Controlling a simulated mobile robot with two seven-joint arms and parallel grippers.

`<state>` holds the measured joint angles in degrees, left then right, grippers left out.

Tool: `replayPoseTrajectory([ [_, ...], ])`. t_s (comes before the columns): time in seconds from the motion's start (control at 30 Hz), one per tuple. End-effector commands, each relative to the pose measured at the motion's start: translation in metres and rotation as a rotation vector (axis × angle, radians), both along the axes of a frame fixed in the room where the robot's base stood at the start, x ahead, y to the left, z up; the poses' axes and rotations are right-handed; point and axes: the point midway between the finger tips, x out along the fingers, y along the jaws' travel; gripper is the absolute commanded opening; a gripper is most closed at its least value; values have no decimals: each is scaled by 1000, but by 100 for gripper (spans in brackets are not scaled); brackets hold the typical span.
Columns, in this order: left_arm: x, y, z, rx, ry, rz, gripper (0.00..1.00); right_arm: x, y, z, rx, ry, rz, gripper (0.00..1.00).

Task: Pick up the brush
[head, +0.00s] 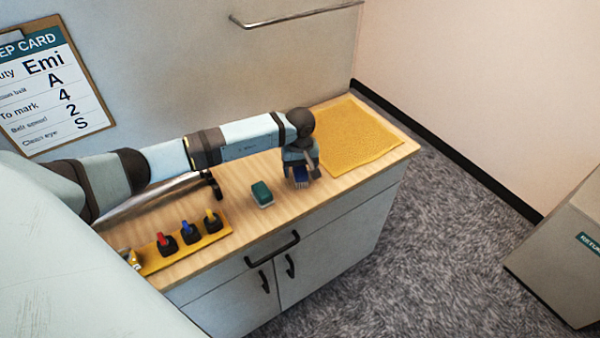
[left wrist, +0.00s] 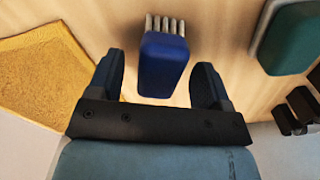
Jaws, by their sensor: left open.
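The brush (left wrist: 163,66) has a blue body with pale bristle tufts along one end. In the left wrist view it lies between the two dark fingers of my left gripper (left wrist: 156,78), with a gap on each side. In the head view my left gripper (head: 300,172) points down over the brush (head: 302,181) near the counter's front edge, hiding part of it. The gripper is open. I cannot tell how far down the fingers reach along the brush. My right gripper is not in view.
A green block with a pale base (head: 262,193) stands left of the brush. A yellow cloth (head: 355,135) covers the counter's right end. A yellow strip (head: 160,262) holds red, blue and yellow-topped items at the left. Cabinet handles (head: 272,250) stick out below the front edge.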

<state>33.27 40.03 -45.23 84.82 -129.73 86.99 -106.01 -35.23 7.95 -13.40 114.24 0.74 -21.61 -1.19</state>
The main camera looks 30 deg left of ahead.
Motion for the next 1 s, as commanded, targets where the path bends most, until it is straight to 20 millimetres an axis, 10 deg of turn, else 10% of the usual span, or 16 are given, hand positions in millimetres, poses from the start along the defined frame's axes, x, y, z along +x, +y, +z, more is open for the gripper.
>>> replayPoseTrajectory([
  [0.37,0,0,0,0,0,0,13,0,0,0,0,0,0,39],
  [0.77,1,0,13,-1,-3,-1,13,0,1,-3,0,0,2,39],
  [1.0,1,1,60,1,-6,-2,13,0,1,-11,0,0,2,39],
])
